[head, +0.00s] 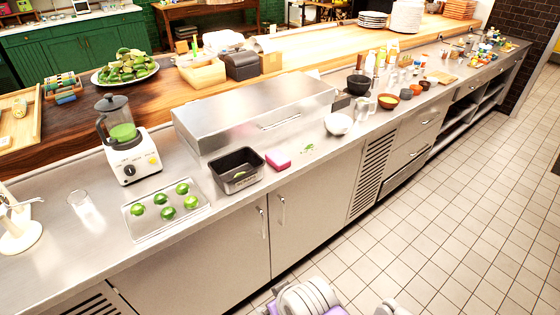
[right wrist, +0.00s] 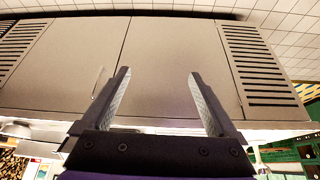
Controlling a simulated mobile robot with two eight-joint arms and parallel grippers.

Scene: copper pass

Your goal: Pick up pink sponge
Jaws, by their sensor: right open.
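The pink sponge (head: 278,160) lies on the steel counter (head: 232,208), just right of a dark rectangular pan (head: 238,172) in the head view. In the head view, parts of my arms show at the bottom edge, well below and in front of the counter, but no fingertips can be made out. In the right wrist view my right gripper (right wrist: 160,85) is open with nothing between its fingers. It faces the cabinet doors (right wrist: 165,55) under the counter. The sponge does not show in the right wrist view. My left gripper is not in view.
A tray of green limes (head: 166,210) and a blender (head: 126,140) stand left of the pan. A raised steel box (head: 255,110) stands behind the sponge. A white bowl (head: 338,124) is to the right. The tiled floor (head: 470,210) in front is clear.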

